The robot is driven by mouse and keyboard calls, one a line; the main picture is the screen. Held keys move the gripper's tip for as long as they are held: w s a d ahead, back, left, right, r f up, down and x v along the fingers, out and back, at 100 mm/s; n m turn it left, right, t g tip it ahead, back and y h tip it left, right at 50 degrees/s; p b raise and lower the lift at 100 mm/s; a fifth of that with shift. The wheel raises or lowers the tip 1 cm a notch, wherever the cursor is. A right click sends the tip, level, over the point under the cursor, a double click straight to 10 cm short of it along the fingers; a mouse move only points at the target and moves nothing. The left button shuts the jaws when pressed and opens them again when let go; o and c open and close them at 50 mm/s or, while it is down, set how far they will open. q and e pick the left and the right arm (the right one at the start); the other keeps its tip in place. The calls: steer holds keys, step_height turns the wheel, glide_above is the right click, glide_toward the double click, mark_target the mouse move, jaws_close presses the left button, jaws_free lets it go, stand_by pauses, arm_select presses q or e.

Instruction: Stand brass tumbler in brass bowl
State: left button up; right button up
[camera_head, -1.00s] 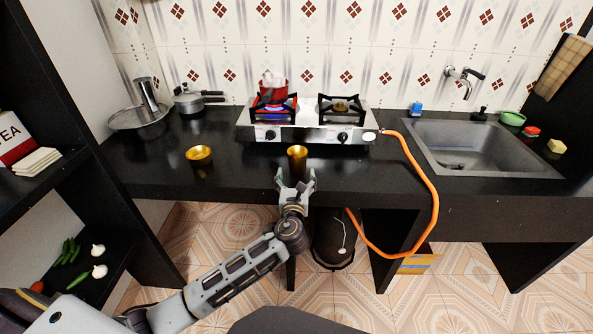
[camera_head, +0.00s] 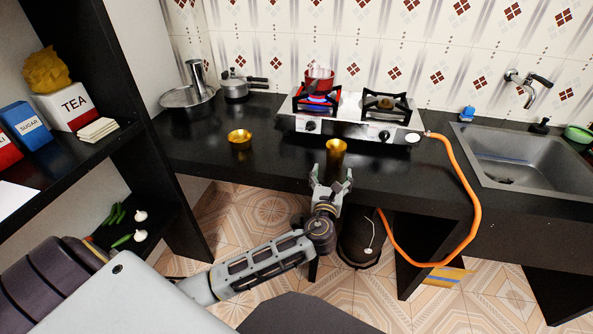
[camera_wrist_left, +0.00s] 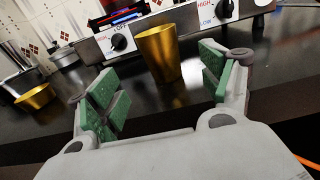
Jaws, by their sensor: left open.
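The brass tumbler (camera_head: 336,152) stands upright on the black counter, in front of the stove. In the left wrist view the tumbler (camera_wrist_left: 160,53) stands ahead of the gap between the green finger pads. The brass bowl (camera_head: 240,139) sits on the counter to the left of the tumbler, and it also shows at the far left of the left wrist view (camera_wrist_left: 37,98). My left gripper (camera_head: 331,184) is open and empty, at the counter's front edge, just short of the tumbler. My right gripper is not in view.
The two-burner stove (camera_head: 350,117) has a red pot (camera_head: 319,80) over a lit burner. A steel pan (camera_head: 187,97) and a lidded cooker (camera_head: 236,87) stand at back left. An orange hose (camera_head: 466,185) hangs at right, before the sink (camera_head: 530,152). Counter between bowl and tumbler is clear.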

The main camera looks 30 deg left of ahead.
arm_select(q)
steer(key=shift+f, duration=0.1)
steer(key=s+f+n+g+h, duration=0.1)
steer(key=s+f+n+g, duration=0.25)
steer(key=f+n, duration=0.45)
steer(key=s+a+f+n+g+h, duration=0.15)
steer(key=s+f+n, duration=0.25)
steer(key=f, duration=0.8)
steer(key=s+f+n+g+h, duration=0.1)
steer(key=s+f+n+g, duration=0.25)
steer(key=f+n, duration=0.45)
steer(key=s+a+f+n+g+h, duration=0.1)
steer(key=s+f+n+g, duration=0.5)
steer(key=s+f, duration=1.7)
step_height(320, 180, down, 3)
steer(key=n, duration=0.4)
steer(key=shift+s+n+h, duration=0.3)
steer(key=shift+s+h, duration=0.05)
steer(key=shift+s, duration=0.05)
steer(key=shift+r+g, duration=0.1)
steer(key=shift+g, duration=0.15)
